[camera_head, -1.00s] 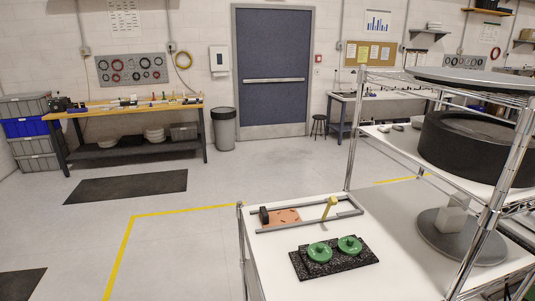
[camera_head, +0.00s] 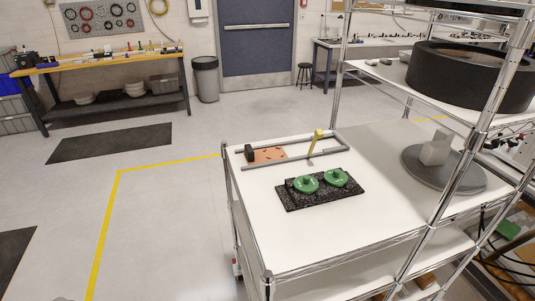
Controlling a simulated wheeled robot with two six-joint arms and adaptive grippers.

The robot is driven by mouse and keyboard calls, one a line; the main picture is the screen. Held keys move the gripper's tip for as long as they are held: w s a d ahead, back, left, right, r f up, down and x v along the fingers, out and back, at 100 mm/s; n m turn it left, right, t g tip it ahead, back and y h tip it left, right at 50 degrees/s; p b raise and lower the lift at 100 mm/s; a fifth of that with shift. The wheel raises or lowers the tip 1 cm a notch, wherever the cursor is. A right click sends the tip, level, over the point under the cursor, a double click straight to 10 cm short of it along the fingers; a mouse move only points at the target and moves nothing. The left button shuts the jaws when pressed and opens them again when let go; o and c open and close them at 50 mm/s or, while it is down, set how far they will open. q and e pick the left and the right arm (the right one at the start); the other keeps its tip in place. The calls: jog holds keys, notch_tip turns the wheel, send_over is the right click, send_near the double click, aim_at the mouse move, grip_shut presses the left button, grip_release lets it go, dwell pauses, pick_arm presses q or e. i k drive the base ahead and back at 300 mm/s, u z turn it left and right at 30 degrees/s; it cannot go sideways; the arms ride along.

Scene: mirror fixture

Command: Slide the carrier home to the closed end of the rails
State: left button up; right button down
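The carrier (camera_head: 268,155) is an orange plate with a black upright block (camera_head: 249,152) at its left end. It sits between two grey rails (camera_head: 295,155) on a white table. The rails are joined by a crossbar at the right, and a yellow upright piece (camera_head: 316,141) stands between them near that end. The carrier is toward the left end of the rails, apart from the crossbar. Neither of my grippers shows in this view.
A black speckled mat (camera_head: 321,190) with two green round-handled pieces (camera_head: 305,184) lies in front of the rails. The white table (camera_head: 300,235) is bare at the front. A wire rack on the right holds a large black ring (camera_head: 470,75) and a grey disc (camera_head: 443,172).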

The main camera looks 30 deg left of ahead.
aim_at(275, 153)
jog(key=k, duration=0.5)
jog(key=u, duration=2)
jog(key=i, duration=1.5)
jog(key=z, duration=1.55)
